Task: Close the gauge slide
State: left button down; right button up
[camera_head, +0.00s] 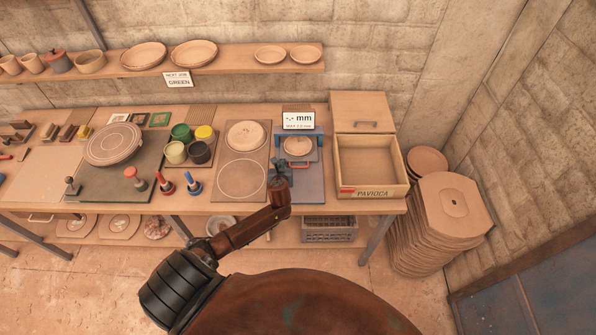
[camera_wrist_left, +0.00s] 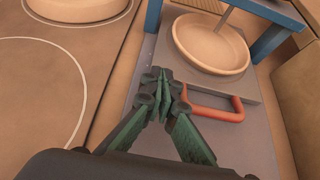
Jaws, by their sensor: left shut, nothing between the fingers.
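The gauge slide is a grey plate (camera_wrist_left: 235,85) with an orange-red handle (camera_wrist_left: 212,107) at its near edge. A shallow clay dish (camera_wrist_left: 210,45) sits on it, and also shows in the head view (camera_head: 298,146). The blue gauge frame (camera_head: 317,131) stands over the slide's far part; a thin rod (camera_wrist_left: 224,18) comes down over the dish's far side. The gauge display (camera_head: 299,120) reads "-.- mm". My left gripper (camera_wrist_left: 163,85) is shut and empty, just left of the handle and close to the slide's near edge; contact cannot be told. My right gripper is not in view.
Paint pots (camera_head: 181,132) and stamps (camera_head: 165,184) are further left. The grey-blue base plate (camera_head: 308,187) before the slide is mostly clear.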

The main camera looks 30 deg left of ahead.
pick_arm(q)
jog(key=shift+w, duration=0.1)
jog(key=shift+s+d+p, duration=0.2)
jog(key=shift+d+p, duration=0.1)
jog(key=shift+s+d+r+p, duration=0.1)
jog(key=shift+s+d+p, duration=0.7)
jog(key=shift+s, duration=0.25)
jog(key=s, duration=0.1)
jog(key=s+r, duration=0.1)
jog(key=s+d, duration=0.1)
jog(key=s, duration=0.1)
jog(key=shift+r, duration=0.3)
jog(key=v, duration=0.3)
jog(key=d+v, duration=0.1)
jog(key=v, duration=0.1)
jog(key=shift+w+p, duration=0.25)
jog(key=shift+p, duration=0.05)
jog(key=shift+s+d+r, duration=0.2)
jog(key=shift+s+r, duration=0.1)
jog(key=shift+s, duration=0.15)
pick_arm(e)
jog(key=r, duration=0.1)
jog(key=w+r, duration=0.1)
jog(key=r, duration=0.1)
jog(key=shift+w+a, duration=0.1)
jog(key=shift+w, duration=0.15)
